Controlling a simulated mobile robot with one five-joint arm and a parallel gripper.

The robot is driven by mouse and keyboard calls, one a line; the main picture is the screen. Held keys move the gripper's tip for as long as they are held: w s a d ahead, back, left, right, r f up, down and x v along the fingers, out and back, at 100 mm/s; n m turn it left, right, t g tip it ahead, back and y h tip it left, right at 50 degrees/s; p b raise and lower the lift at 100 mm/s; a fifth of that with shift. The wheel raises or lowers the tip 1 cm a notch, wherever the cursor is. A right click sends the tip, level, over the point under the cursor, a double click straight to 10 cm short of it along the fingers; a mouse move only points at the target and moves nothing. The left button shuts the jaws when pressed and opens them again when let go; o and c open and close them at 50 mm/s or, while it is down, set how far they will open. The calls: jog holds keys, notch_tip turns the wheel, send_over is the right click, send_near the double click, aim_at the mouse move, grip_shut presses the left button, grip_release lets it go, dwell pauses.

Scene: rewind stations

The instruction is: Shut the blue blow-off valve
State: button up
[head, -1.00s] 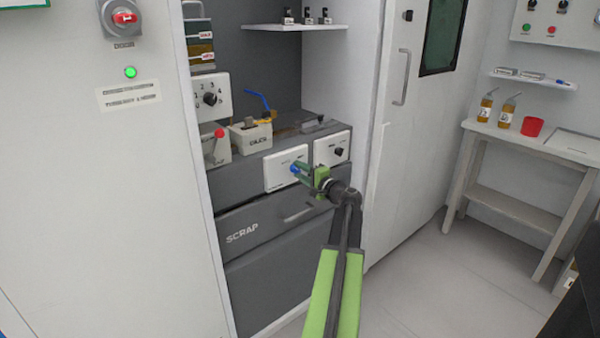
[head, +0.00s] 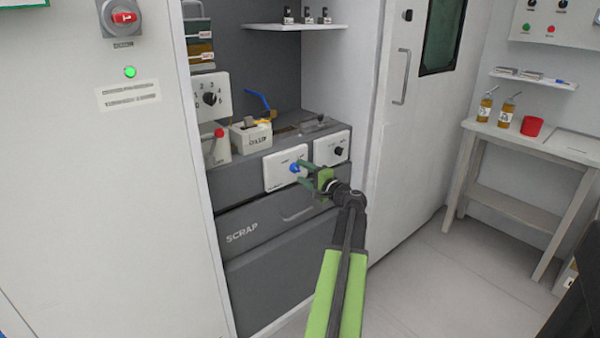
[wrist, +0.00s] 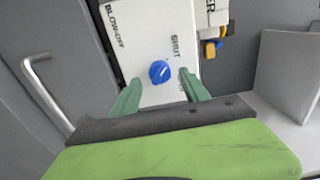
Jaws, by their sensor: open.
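The blue blow-off valve knob (head: 294,168) sits on a white panel (head: 272,180) on the front of the grey cabinet. In the wrist view the knob (wrist: 160,71) has a small pale mark, and the panel reads BLOW-OFF and SHUT. SHUT is just up and right of the knob. I cannot tell for sure which way the mark points. A second label is partly hidden by my right finger. My gripper (head: 304,174) is open and empty in front of the panel. In the wrist view its fingertips (wrist: 160,82) stand either side below the knob, apart from it.
A second white panel with a black knob (head: 338,151) is right of the valve panel. Below is the SCRAP drawer with a bar handle (head: 298,214).

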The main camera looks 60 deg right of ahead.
jog(key=v, duration=1.5)
jog(key=shift+s, duration=0.3)
jog(key=shift+a, duration=0.15)
